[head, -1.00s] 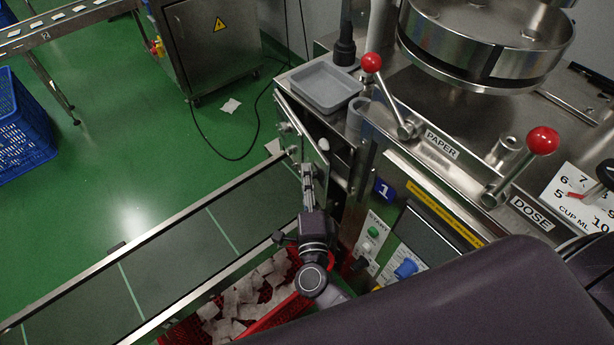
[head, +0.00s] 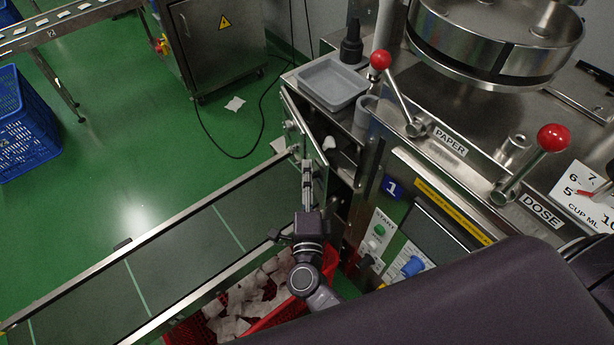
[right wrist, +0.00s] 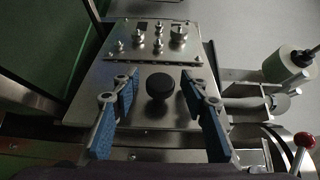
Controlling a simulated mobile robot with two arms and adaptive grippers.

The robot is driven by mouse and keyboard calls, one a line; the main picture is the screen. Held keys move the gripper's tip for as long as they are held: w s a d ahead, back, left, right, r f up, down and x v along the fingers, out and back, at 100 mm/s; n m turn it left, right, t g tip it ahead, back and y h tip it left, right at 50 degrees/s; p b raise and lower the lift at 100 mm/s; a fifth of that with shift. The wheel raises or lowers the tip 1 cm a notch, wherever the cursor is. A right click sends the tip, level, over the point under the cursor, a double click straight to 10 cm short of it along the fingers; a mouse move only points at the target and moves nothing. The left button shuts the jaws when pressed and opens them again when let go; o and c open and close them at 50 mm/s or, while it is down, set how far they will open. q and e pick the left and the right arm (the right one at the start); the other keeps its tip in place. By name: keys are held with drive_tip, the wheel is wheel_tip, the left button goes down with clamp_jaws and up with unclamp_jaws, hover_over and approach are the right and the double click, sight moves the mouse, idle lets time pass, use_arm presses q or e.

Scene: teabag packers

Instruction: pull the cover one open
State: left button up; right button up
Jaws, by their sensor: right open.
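Cover one (head: 307,128) is a steel panel with small knobs on its outer face, on the left side of the machine by the blue "1" label (head: 393,188). It stands ajar, with a dark gap (head: 343,160) between it and the machine body. My right gripper (head: 307,172) is at the cover's near edge in the head view. In the right wrist view its blue-padded fingers (right wrist: 160,112) are spread, with a black knob (right wrist: 160,86) on a steel plate between them and apart from both pads. My left gripper is not in view.
A red crate of teabags (head: 250,300) lies below my right gripper. A conveyor (head: 190,250) runs left. A grey tray (head: 332,87) and red-ball levers (head: 553,138) are on the machine. A white roll (right wrist: 288,62) shows in the right wrist view. The floor beyond is mostly clear.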

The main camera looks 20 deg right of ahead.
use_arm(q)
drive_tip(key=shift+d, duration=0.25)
use_arm(e)
drive_tip(key=v, duration=1.2)
drive_tip(key=shift+c, duration=0.5)
